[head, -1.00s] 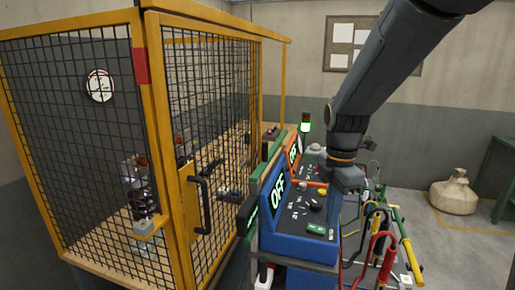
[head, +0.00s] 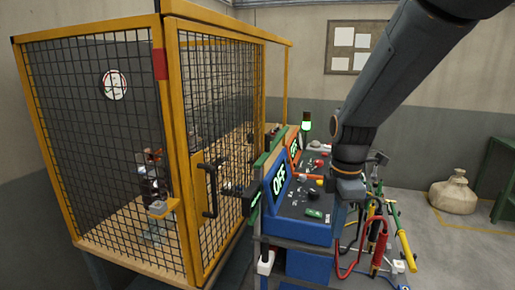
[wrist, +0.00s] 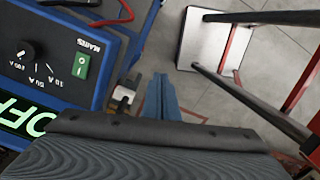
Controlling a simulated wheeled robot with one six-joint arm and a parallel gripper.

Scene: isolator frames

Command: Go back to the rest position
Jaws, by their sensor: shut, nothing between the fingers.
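My arm comes in from the top right of the head view and hangs down at the right side of the blue console (head: 296,229). My gripper (head: 350,190) is shut and empty, beside the console's right edge in the picture. Its fingertips are small and partly hidden in the head view. In the wrist view a dark ribbed part fills the bottom. The wrist view also shows the console's blue panel (wrist: 112,57), with a black knob (wrist: 27,52) and a green switch (wrist: 81,66) marked MAINS. I cannot tell any contact between gripper and console.
A yellow-framed mesh cage (head: 181,150) stands at the left, its door shut. Red and black cables and a yellow-handled tool (head: 406,245) crowd the right of the console. A red-and-black frame (wrist: 240,90) stands nearby in the wrist view. Floor is open toward the sack (head: 453,196).

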